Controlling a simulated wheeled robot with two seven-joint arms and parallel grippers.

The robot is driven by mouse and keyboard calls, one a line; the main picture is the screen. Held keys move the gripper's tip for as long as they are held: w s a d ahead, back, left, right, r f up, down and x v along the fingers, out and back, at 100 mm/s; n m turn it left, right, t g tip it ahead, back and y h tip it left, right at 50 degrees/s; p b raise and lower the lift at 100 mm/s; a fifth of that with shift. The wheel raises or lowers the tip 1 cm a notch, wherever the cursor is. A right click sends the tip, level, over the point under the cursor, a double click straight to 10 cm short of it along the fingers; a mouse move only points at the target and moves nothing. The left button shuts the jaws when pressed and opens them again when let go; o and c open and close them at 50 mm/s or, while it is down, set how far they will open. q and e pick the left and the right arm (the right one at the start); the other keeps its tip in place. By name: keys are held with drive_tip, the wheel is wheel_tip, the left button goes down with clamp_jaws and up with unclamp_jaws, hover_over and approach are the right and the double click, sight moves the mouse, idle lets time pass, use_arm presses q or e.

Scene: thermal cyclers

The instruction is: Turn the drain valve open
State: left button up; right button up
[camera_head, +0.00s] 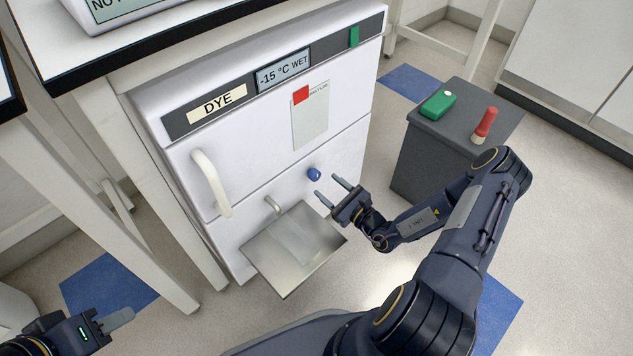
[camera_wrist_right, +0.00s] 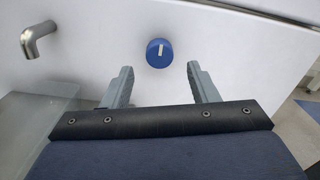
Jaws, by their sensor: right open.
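The drain valve is a round blue knob (camera_head: 314,174) on the lower front of the white unit labelled DYE (camera_head: 270,160). In the right wrist view the knob (camera_wrist_right: 159,53) carries a white mark that stands nearly upright. My right gripper (camera_head: 333,190) is open in front of the knob, with its fingers pointing at it. In the wrist view the knob shows between and beyond the two fingertips (camera_wrist_right: 160,70), with no contact visible. A metal drain spout (camera_head: 272,205) is left of the knob, above a metal tray (camera_head: 290,278). My left gripper (camera_head: 118,318) is at the lower left, away from the unit.
A white door handle (camera_head: 210,183) sticks out at the unit's left. The display (camera_head: 284,70) reads -15 °C WET. A grey box (camera_head: 425,160) at the right bears a green object (camera_head: 438,104) and a red-handled object (camera_head: 485,125). Blue mats lie on the floor.

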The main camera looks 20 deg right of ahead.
sight(317, 178)
drive_tip(key=b+x, duration=0.1)
drive_tip(key=x, duration=0.4)
drive_tip(key=c, duration=1)
